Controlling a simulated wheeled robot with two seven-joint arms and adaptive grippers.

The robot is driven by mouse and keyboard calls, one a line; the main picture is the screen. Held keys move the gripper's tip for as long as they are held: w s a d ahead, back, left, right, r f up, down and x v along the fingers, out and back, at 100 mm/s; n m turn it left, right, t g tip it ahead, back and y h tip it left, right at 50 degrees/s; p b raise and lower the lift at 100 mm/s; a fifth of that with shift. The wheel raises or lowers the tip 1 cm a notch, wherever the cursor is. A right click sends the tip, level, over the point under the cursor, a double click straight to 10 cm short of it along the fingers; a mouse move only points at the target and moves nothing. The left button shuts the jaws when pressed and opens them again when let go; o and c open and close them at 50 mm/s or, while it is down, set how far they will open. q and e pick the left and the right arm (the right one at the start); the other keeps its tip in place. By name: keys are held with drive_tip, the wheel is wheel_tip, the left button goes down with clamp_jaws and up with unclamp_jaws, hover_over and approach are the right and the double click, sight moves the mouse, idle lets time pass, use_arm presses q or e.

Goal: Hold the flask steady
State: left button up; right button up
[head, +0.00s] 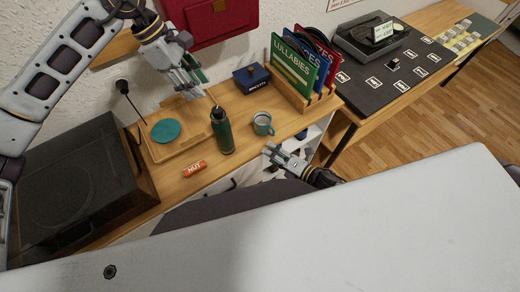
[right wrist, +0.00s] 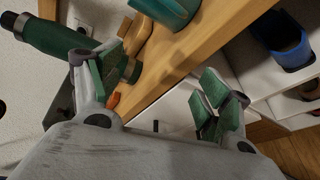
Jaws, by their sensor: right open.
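A dark green flask (head: 223,134) with a dark cap stands upright on the wooden shelf top. It also shows lying across the upper left of the right wrist view (right wrist: 65,40). My left gripper (head: 194,84) hangs above and behind the flask, near the wall and apart from it; its finger gap is unclear. My right gripper (head: 268,152) is open and empty at the shelf's front edge, right of the flask and not touching it. Its two green-padded fingers show spread apart in the right wrist view (right wrist: 165,92).
A grey-green mug (head: 263,124) stands right of the flask. An orange NUT bar (head: 194,169) lies in front left. A wooden tray (head: 158,152) with a teal disc (head: 166,131) is at left. A blue box (head: 251,79) and upright record sleeves (head: 293,70) stand behind right.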

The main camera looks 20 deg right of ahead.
sight(231, 137)
drive_tip(key=s+a+r+n+y, duration=0.1)
drive_tip(key=a+r+n+y, duration=0.3)
drive_tip(key=n, duration=1.3)
drive_tip(key=shift+s+a+r, duration=0.4)
drive_tip(key=shift+a+r, duration=0.35)
drive_tip(key=shift+r, duration=1.45)
drive_tip(key=shift+w+a, duration=0.1)
drive_tip(key=shift+w, duration=0.05)
drive_tip(key=shift+x, duration=6.7)
drive_tip(key=shift+a, duration=0.15)
drive_tip(key=c, duration=1.6)
